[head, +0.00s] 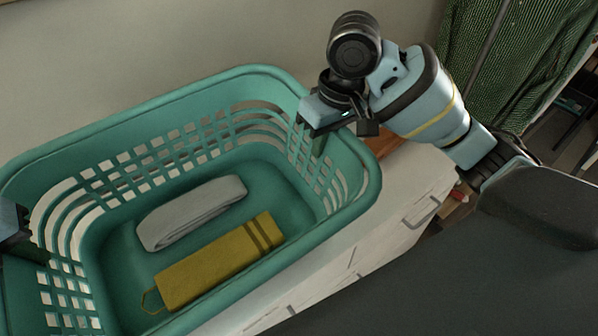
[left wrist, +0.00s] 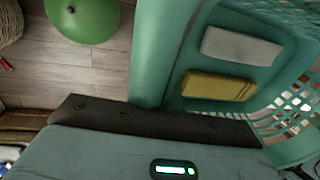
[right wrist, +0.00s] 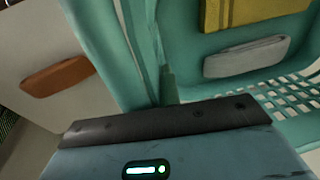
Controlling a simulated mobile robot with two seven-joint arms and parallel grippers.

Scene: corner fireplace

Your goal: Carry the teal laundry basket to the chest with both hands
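The teal laundry basket (head: 262,182) fills the left of the head view, holding a folded pale cloth (head: 190,212) and a folded yellow cloth (head: 220,262) with dark stripes. My right gripper (head: 342,128) is closed over the rim at the right end, one finger inside the wall. My left gripper (head: 22,240), partly cut off at the left edge, holds the opposite end. The basket also shows in the left wrist view (left wrist: 150,60) and right wrist view (right wrist: 135,50). The white chest (head: 400,200) with drawer handles lies under the basket's right side. I cannot tell whether they touch.
An orange-brown object (right wrist: 57,76) lies on the white surface beside the basket's right end. A green round object (left wrist: 82,18) and a woven basket (left wrist: 10,22) are over the wood floor on the left. A green striped curtain (head: 520,60) hangs at the right back.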

